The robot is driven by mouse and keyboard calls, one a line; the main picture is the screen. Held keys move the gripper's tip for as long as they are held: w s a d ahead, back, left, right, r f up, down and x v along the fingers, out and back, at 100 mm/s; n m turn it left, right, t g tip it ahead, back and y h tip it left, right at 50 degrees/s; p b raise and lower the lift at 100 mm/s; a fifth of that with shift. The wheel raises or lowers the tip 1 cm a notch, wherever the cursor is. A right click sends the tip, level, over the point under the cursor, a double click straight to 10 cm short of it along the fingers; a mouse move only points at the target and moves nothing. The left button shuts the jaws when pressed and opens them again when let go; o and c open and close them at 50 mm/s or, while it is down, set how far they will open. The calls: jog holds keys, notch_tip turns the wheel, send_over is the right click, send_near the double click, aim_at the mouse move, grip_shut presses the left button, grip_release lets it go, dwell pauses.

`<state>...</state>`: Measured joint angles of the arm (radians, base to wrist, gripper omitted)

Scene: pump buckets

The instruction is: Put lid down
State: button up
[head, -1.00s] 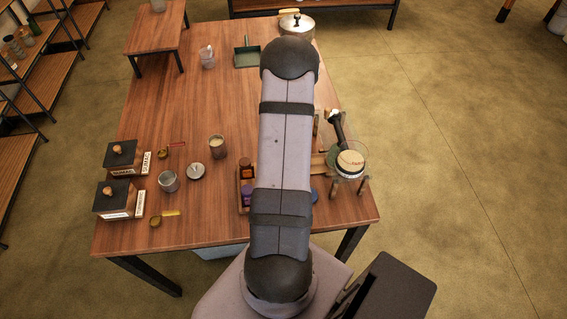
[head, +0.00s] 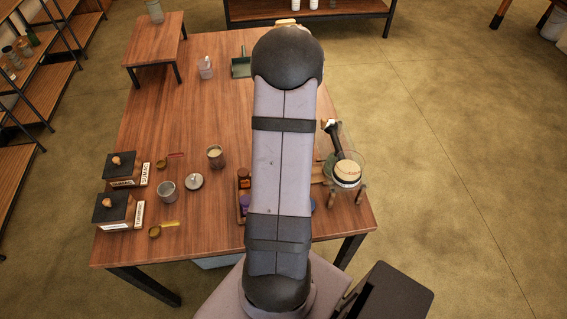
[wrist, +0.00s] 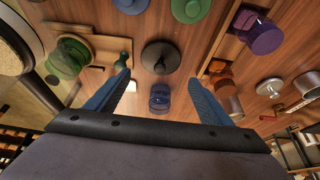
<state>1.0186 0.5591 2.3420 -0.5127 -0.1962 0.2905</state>
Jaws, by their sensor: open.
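My gripper (wrist: 159,78) has two blue fingers spread apart, with nothing visibly clamped. In the wrist view a round black lid-like disc with a knob (wrist: 160,57) lies on the wood beyond the fingertips. A small dark blue object (wrist: 160,97) appears between the fingers in the picture; its distance from them is unclear. A silver round lid with a knob (head: 194,181) lies on the table in the head view; a similar silver piece (wrist: 270,87) shows at right in the wrist view. My arm hides the gripper in the head view.
Purple (wrist: 258,35) and orange (wrist: 222,75) jars stand along a wooden rack at right. A green jar (wrist: 68,57) is at left near a wooden board. Two dark-topped boxes (head: 118,208) stand on the table's left side. A glass bowl (head: 345,170) stands at its right edge.

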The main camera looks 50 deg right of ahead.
jog(key=shift+p+v, duration=0.6)
jog(key=shift+v, duration=1.4)
jog(key=shift+f, duration=0.1)
jog(key=w+a+r+n+g+y, duration=0.1)
jog(key=w+a+r+n, duration=0.2)
jog(key=a, duration=0.8)
jog(key=w+a+r+n+g+y, duration=0.1)
jog(key=a+r+n, duration=0.3)
jog(key=a, duration=0.7)
jog(key=s+a+r+n+g+y, duration=0.1)
jog(key=s+a+r+n, duration=0.1)
jog(key=a, duration=0.7)
jog(key=shift+s+r, duration=0.8)
jog(key=shift+r, duration=0.1)
